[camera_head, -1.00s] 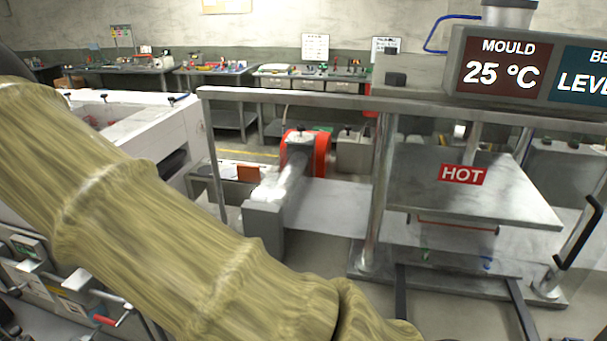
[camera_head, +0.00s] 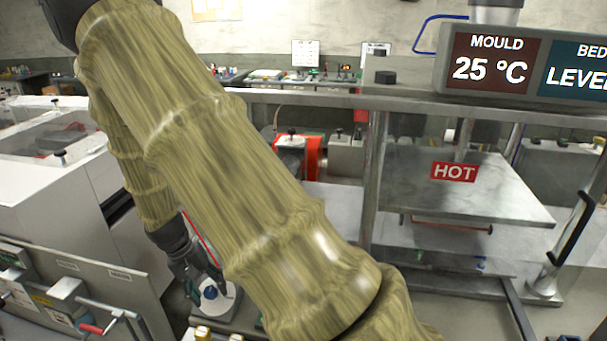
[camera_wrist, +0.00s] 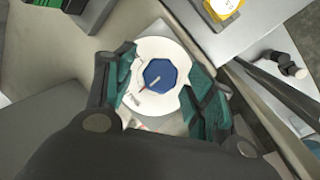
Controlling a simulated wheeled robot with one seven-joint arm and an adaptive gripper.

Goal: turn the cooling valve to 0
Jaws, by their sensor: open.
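The cooling valve shows as a blue eight-sided knob (camera_wrist: 161,74) on a round white dial (camera_wrist: 152,50) in the wrist view. A pale line crosses the knob and a red mark lies at its lower left; the dial's printing is too small to read. My gripper (camera_wrist: 165,88) is open, with its teal-padded fingers on either side of the knob and gaps between. I cannot tell its height above the dial.
A lever panel (camera_head: 75,295) stands to the left. The press with a HOT plate (camera_head: 470,190) stands at right, under a sign (camera_head: 495,68) reading mould 25 °C. My arm covers the middle.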

